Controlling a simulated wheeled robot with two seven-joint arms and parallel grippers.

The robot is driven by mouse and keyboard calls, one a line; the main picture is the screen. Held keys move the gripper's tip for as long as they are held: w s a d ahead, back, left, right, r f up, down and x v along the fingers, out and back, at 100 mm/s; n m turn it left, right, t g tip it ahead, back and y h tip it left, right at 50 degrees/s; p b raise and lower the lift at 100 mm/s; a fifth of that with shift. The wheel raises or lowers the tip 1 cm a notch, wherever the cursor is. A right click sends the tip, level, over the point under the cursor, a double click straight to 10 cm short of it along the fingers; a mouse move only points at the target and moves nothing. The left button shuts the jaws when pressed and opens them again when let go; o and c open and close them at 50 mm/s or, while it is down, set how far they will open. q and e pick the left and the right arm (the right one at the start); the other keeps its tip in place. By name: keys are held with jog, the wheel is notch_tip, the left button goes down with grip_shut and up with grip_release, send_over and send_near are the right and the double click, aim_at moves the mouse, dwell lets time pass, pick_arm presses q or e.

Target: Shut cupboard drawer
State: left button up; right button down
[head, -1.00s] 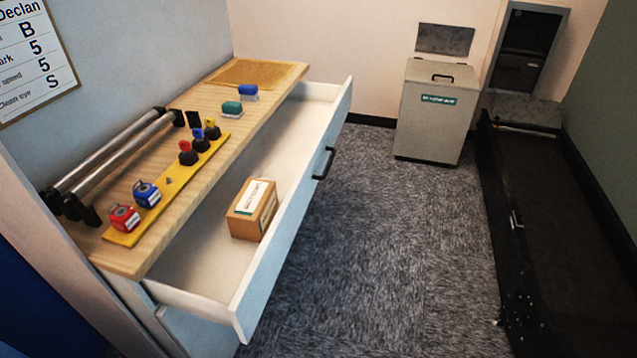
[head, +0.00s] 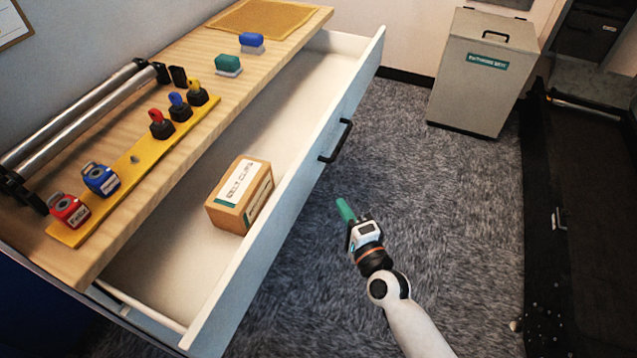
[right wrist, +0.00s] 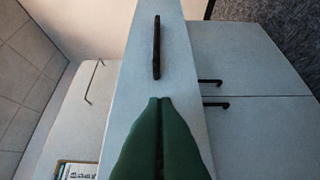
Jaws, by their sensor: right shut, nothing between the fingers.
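The cupboard drawer (head: 222,315) is pulled far out from under the wooden top in the head view. Its black handle (head: 336,141) is on the outer face of the front panel. A cardboard box (head: 240,195) with a white label lies inside. My right gripper (head: 345,209) is shut and empty, with green fingers, in front of the drawer and apart from it in the head view. In the right wrist view the shut fingers (right wrist: 160,101) point toward the drawer front, with the handle (right wrist: 157,47) ahead of them. My left gripper is not in view.
The wooden top (head: 200,113) carries a yellow strip with stamps and keys, metal rollers, and a green and a blue block. A grey lidded bin (head: 482,73) stands at the back. A black conveyor (head: 580,200) runs along the right. Carpet between is clear.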

aim_at(311, 174)
jog(key=w+a, duration=0.6)
jog(key=shift+w+a+f, duration=0.1)
jog(key=shift+w+a, duration=0.1)
jog(key=shift+w, duration=0.05)
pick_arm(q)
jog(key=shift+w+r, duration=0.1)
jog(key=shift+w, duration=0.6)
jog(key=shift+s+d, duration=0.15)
pick_arm(e)
jog(key=shift+a, duration=0.1)
